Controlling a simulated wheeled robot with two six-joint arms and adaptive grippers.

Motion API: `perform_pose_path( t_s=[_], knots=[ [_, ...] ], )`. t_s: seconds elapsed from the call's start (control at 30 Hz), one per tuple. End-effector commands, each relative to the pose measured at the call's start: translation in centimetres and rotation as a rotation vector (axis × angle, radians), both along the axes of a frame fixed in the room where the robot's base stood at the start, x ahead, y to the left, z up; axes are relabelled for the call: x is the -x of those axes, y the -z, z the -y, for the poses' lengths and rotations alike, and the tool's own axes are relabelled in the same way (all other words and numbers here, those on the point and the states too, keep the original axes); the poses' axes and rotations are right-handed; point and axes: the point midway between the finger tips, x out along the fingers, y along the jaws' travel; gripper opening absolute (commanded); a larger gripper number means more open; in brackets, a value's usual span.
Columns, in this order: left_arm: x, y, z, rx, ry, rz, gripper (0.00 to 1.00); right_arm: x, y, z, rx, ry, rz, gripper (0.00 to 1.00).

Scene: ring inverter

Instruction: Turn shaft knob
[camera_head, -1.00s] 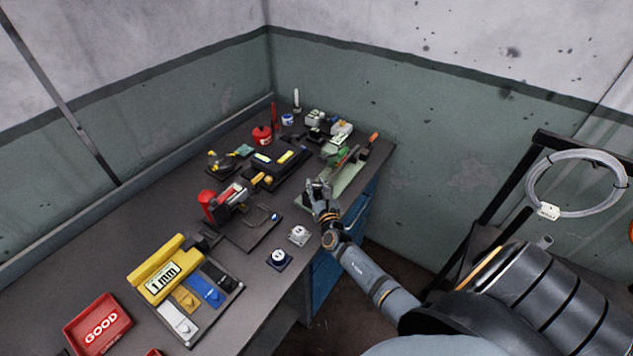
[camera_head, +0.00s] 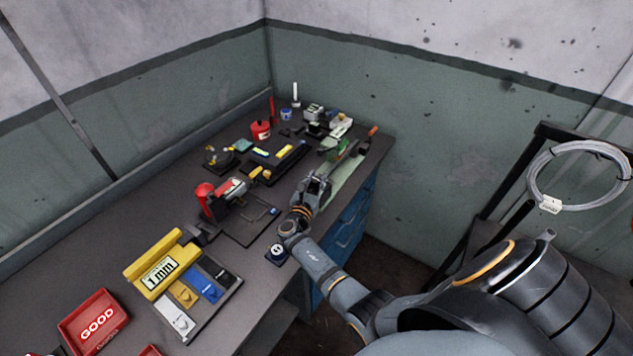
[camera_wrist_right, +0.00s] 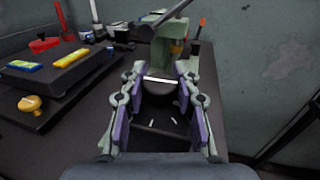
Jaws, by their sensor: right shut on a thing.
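The shaft knob (camera_wrist_right: 159,92) is dark and round, with a white line across its top. In the right wrist view it sits between the fingertips of my right gripper (camera_wrist_right: 160,80), which is shut on it. White tick marks show on the dark plate (camera_wrist_right: 158,120) in front of the knob. In the head view my right gripper (camera_head: 314,186) is low over the bench's right side and hides the knob. My left gripper is not in view.
A green device with a dark lever (camera_wrist_right: 168,44) stands just behind the knob. Left of the gripper is a dark block with blue and yellow labels (camera_head: 277,158). A red-handled tool (camera_head: 206,197), yellow 1 mm block (camera_head: 160,273) and red GOOD tray (camera_head: 98,318) stand nearer.

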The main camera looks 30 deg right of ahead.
Motion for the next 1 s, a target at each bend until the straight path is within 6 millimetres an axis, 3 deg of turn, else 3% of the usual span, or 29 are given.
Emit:
perform_pose_path(
  t_s=[0.4, 0.43, 0.6, 0.87, 1.0],
  knots=[
    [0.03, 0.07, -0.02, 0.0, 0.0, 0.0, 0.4, 0.02, 0.06, -0.05, 0.0, 0.007, -0.001, 0.0],
    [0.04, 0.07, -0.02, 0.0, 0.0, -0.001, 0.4, 0.03, 0.06, -0.04, -0.001, 0.007, -0.001, 0.32],
    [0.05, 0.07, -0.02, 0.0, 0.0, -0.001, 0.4, 0.01, 0.03, -0.03, -0.001, 0.007, -0.001, 0.55],
    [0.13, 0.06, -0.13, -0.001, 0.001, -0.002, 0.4, 0.01, 0.0, -0.02, 0.0, 0.006, 0.0, 0.55],
    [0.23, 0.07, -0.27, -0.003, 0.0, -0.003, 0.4, 0.67, 0.14, -0.96, -0.004, 0.005, 0.0, 0.55]
  ],
)
